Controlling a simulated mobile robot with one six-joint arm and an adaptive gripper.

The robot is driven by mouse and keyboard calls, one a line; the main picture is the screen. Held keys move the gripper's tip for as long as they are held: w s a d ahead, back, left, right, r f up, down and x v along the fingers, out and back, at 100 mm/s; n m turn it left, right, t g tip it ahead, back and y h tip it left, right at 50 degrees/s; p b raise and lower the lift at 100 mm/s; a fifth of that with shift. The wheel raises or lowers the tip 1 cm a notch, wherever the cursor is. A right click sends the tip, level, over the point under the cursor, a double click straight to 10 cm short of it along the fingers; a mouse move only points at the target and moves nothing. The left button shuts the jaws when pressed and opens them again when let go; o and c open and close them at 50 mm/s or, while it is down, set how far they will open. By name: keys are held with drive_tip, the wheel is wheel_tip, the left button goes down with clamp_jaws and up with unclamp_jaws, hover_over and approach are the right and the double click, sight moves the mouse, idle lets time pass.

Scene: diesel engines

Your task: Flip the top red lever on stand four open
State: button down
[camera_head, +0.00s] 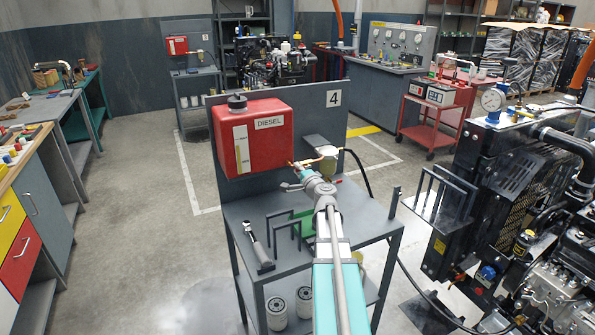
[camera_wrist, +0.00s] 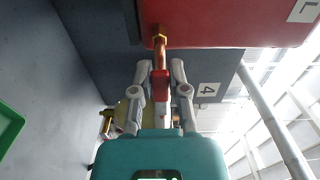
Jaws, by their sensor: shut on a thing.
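Stand four is the grey stand with a back panel (camera_head: 334,120) marked 4 and a red DIESEL tank (camera_head: 252,138). The tank also shows at the top of the wrist view (camera_wrist: 230,20). A brass fitting (camera_wrist: 158,36) comes off the tank, with a copper-coloured pipe beyond it. The red lever (camera_wrist: 160,86) lies between the two fingers of my gripper (camera_wrist: 161,72), which is shut on it.
White filters (camera_head: 277,312) stand below. A black hose (camera_head: 362,172) hangs at right. A large engine (camera_head: 530,220) stands right of the stand. Open floor (camera_head: 150,200) is at left.

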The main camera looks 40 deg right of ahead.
drive_tip(key=c, duration=0.6)
unclamp_jaws()
drive_tip(key=shift+s, duration=0.1)
drive_tip(key=v, duration=1.2)
drive_tip(key=shift+a, duration=0.1)
